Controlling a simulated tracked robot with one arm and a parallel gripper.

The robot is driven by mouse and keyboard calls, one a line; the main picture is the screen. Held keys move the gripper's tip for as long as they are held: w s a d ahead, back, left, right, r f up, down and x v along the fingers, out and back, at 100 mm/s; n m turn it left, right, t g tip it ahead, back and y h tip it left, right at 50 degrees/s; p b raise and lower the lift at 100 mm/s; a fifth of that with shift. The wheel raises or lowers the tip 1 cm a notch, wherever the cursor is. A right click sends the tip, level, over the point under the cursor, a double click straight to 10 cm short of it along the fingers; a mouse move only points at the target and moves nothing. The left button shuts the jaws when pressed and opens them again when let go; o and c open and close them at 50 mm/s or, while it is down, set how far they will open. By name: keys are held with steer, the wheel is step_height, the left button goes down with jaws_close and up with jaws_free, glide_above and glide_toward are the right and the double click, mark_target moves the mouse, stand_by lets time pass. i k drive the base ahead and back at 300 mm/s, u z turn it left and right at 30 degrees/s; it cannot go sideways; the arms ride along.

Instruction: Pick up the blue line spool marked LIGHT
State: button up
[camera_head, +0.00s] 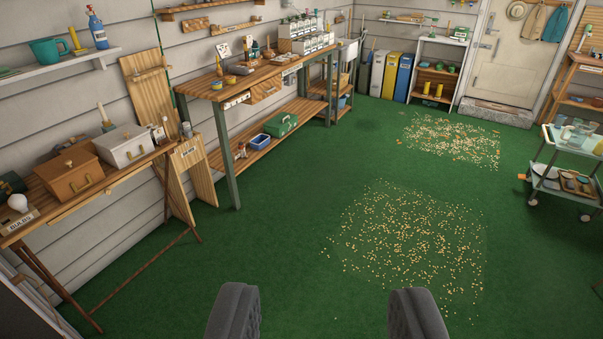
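I cannot make out a blue line spool marked LIGHT in this view; the small items on the benches and shelves are too small to read. My gripper (324,293) shows at the bottom edge as two dark grey fingers set wide apart. It is open, with only green floor between the fingers. It is well away from the benches.
A wooden workbench (213,92) with small items runs along the left wall. A narrow table nearer left holds a brown box (70,184) and a white box (122,152). A trolley (566,190) stands right. Scattered bits (405,240) lie on otherwise open floor.

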mark_target(216, 85)
steer(key=i, duration=2.85)
steer(key=u, duration=0.35)
steer(key=i, duration=1.55)
steer(key=u, duration=0.2)
